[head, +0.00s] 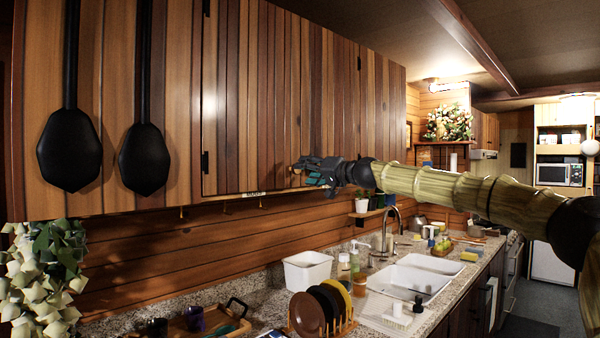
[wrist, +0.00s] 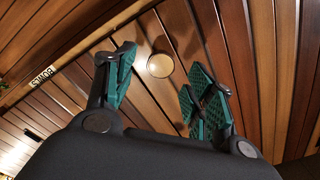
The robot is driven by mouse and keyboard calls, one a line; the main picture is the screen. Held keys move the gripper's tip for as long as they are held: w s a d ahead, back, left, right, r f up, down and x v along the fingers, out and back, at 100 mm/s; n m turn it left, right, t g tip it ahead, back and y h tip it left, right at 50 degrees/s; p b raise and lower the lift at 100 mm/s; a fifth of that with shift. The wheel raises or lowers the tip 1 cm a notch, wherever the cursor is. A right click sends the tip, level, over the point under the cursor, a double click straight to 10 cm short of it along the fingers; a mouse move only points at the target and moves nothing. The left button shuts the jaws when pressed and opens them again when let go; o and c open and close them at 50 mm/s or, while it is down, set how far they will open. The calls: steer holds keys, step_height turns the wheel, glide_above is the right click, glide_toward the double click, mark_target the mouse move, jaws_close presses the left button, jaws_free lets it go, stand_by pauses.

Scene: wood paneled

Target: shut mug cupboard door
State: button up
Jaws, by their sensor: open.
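The wood-paneled upper cupboard runs along the left wall in the head view. A plank door (head: 235,110) with black hinges on its left edge is part of it; I cannot tell whether it stands slightly ajar or is flush. My gripper (head: 305,170) is at the lower part of the cupboard front, to the right of the hinges. In the wrist view my gripper (wrist: 165,85) is open, with its green-padded fingers spread and nothing held. A pale round knob (wrist: 160,65) on the planks shows between and beyond the fingertips; contact is not visible.
Two black utensils (head: 70,150) hang at left. Below are a plate rack (head: 320,308), a white tub (head: 307,270) and the sink (head: 410,280). The air before the cupboard's left part is clear.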

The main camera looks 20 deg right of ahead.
steer(key=v, duration=0.6)
steer(key=shift+s+d, duration=0.2)
steer(key=shift+f, duration=0.25)
